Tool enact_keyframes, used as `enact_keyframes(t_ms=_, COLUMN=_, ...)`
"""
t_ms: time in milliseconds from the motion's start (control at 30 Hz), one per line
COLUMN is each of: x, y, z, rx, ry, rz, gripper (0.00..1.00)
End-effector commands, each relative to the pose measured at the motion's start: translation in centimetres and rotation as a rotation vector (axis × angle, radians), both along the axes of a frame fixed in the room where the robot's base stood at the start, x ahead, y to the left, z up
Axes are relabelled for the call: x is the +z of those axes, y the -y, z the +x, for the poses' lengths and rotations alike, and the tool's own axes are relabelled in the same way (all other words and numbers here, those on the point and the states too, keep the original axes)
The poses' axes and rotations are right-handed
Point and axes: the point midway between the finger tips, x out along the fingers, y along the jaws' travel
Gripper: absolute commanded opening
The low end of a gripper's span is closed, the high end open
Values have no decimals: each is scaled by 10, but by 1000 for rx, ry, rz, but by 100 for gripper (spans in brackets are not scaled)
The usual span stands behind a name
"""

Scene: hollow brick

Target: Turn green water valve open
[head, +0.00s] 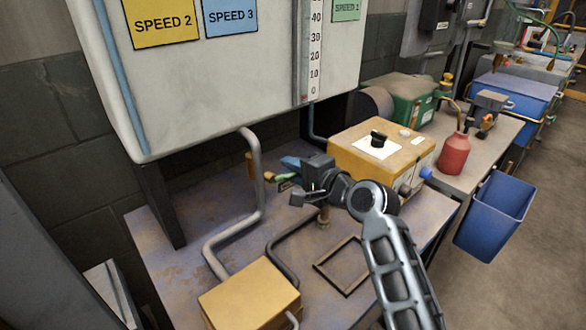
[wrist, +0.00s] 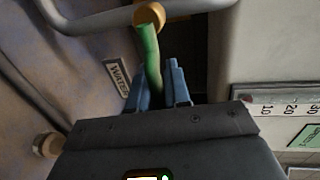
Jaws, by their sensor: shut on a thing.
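The green water valve has a green lever handle (wrist: 149,50) fixed to a brass-coloured pipe fitting (wrist: 163,12) in the wrist view. My gripper (wrist: 158,80) has its blue fingers on either side of the handle and is shut on it. In the head view, my gripper (head: 284,170) reaches left over the bench below the big panel. Only a small bit of the green handle (head: 284,177) shows there, partly hidden by the fingers. A "WATER" label (wrist: 118,77) lies left of the handle in the wrist view.
A grey panel (head: 230,80) with speed signs and a scale hangs above the bench. Bent grey pipes (head: 256,170) rise left of my gripper. A yellow box (head: 385,150) with a black knob stands to the right, a yellow block (head: 248,292) in front. A red bottle (head: 454,153) stands farther right.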

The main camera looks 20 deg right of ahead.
Motion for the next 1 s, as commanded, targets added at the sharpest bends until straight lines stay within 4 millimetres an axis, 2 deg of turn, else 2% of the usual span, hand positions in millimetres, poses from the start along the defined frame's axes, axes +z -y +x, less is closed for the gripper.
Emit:
enact_keyframes(t_ms=567, x=3, y=0, z=0, rx=0, ry=17, rz=-56, gripper=0)
enact_keyframes(t_ms=1000, x=23, y=-4, z=-1, rx=1, ry=124, rz=-385, gripper=0)
